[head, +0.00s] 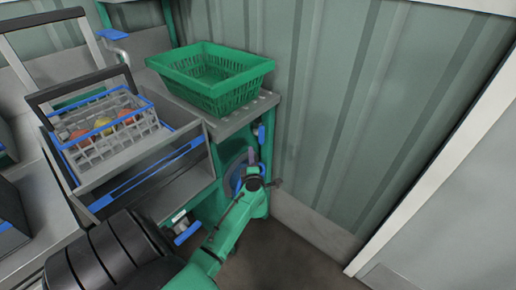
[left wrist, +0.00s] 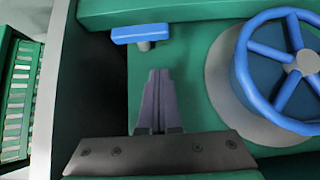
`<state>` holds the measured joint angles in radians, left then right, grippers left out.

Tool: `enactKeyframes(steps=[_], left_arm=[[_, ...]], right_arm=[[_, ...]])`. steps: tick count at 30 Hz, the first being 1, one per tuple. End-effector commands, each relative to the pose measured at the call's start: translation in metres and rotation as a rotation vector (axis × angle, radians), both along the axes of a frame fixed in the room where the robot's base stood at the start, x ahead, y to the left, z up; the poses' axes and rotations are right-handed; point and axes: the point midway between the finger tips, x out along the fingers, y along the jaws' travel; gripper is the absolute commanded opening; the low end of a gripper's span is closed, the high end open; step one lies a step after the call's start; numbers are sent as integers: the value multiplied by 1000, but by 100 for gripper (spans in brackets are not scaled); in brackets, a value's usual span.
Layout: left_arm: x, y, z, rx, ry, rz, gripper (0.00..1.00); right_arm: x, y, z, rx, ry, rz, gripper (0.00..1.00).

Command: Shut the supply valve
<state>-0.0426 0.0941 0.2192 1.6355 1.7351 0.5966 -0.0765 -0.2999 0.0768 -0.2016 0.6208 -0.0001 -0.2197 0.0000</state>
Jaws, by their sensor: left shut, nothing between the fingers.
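In the left wrist view a blue spoked handwheel (left wrist: 285,65) with a grey hub stands on the green panel at the right. A blue lever handle (left wrist: 142,34) on a short grey stem is at upper left of it. I cannot tell which is the supply valve. My left gripper (left wrist: 158,72) is shut and empty, its fingertips below the lever and left of the wheel, apart from both in the picture. In the head view my left gripper (head: 251,156) is in front of the handwheel (head: 233,174) and partly hides it. My right gripper is not in view.
A green crate (head: 222,90) stands on the grey shelf above the panel. A grey basket with blue trim (head: 107,135) holds tomatoes at the left. A corrugated wall (head: 345,110) closes the right side.

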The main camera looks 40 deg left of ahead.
Motion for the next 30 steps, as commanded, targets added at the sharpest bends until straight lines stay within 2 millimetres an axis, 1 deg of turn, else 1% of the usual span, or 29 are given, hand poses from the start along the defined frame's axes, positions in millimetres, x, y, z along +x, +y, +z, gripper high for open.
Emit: enactKeyframes(steps=[1,3,6,9,22,30], left_arm=[[8,9,0,1,-3,1,0],[22,7,-2,-1,-4,-1,0],[36,7,-2,0,-1,0,0],[43,7,-2,-1,0,1,0],[45,6,-1,0,-3,0,0],[46,6,-5,0,-42,0,0]], right_arm=[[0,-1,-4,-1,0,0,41],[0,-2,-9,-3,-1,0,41],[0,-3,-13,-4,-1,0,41],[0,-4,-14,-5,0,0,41],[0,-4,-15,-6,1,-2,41],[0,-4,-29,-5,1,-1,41]])
